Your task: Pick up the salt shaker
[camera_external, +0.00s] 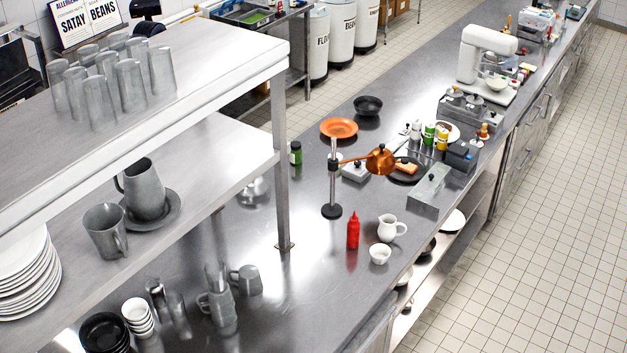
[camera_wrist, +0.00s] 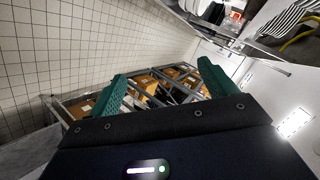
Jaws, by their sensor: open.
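A small whitish shaker-like container (camera_external: 416,131) stands on the steel counter in the external view, left of a green-labelled container (camera_external: 428,135) and a yellow one (camera_external: 442,139). It may be the salt shaker; it is too small to tell for sure. My gripper (camera_wrist: 160,84) shows in the wrist view with its two green fingers wide apart and nothing between them. It points toward a metal rack with boxes, and no shaker shows there. My arm and gripper are not visible in the external view.
Around the shaker are a copper heat lamp (camera_external: 381,160), a dark plate with food (camera_external: 404,171) and a grey metal box (camera_external: 429,189). A red squeeze bottle (camera_external: 353,230) and a white jug (camera_external: 389,229) stand nearer. A steel shelf unit (camera_external: 283,180) rises at the left.

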